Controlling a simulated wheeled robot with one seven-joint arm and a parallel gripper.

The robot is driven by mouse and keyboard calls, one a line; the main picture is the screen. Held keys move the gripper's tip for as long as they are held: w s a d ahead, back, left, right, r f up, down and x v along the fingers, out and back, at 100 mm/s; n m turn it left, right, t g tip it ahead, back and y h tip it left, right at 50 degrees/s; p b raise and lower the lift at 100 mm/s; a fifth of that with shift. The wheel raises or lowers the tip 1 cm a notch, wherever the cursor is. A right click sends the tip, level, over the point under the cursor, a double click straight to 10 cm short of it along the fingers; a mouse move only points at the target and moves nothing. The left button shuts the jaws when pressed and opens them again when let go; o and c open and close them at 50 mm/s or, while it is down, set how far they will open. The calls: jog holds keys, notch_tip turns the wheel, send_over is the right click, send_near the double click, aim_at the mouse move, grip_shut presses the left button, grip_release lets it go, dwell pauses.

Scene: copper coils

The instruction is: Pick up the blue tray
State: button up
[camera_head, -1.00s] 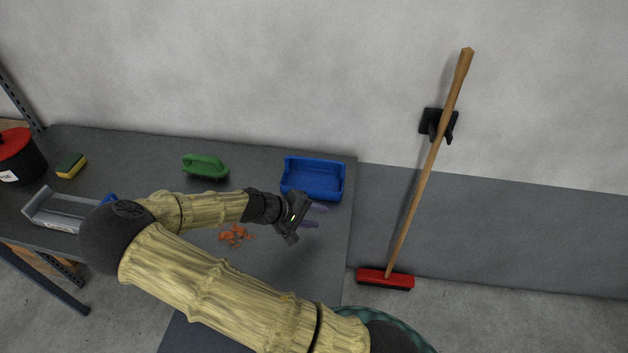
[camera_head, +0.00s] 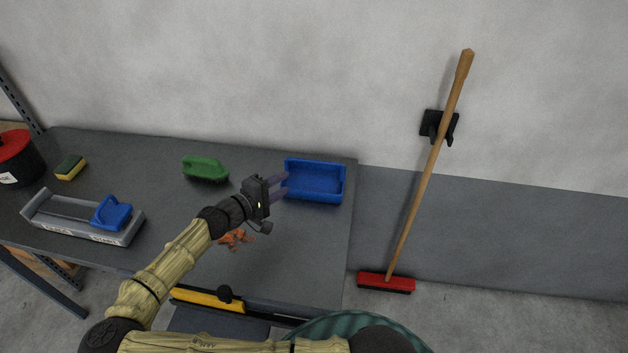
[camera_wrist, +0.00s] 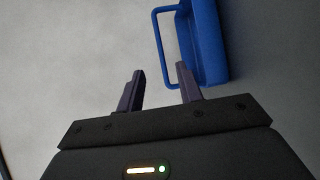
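The blue tray (camera_head: 314,183) is an open box at the back right of the dark table, near the wall. In the wrist view the tray (camera_wrist: 208,45) shows at the top right, with a loop-like rim or handle on its left side. My gripper (camera_head: 284,186) is at the left of the tray, its fingers pointing right toward it. In the wrist view the two fingers of my gripper (camera_wrist: 160,83) are apart with nothing between them. The right fingertip appears close to the tray; I cannot tell whether they touch.
Copper scraps (camera_head: 234,238) lie on the table (camera_head: 310,245) below my gripper. A green brush (camera_head: 205,168), a sponge (camera_head: 70,167), a grey box (camera_head: 85,220) with a blue scoop-like piece (camera_head: 112,212) and a red-lidded bucket (camera_head: 18,160) stand left. A broom (camera_head: 425,180) leans at right.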

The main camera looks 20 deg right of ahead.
jog(key=p, duration=0.3)
send_near(321, 162)
jog(key=f+x, duration=0.1)
jog(key=x, duration=0.4)
jog(key=shift+r, duration=0.1)
jog(key=p+x, duration=0.2)
jog(key=x, duration=0.3)
jog(key=shift+d+r, duration=0.1)
jog(key=shift+c, duration=0.3)
grip_shut()
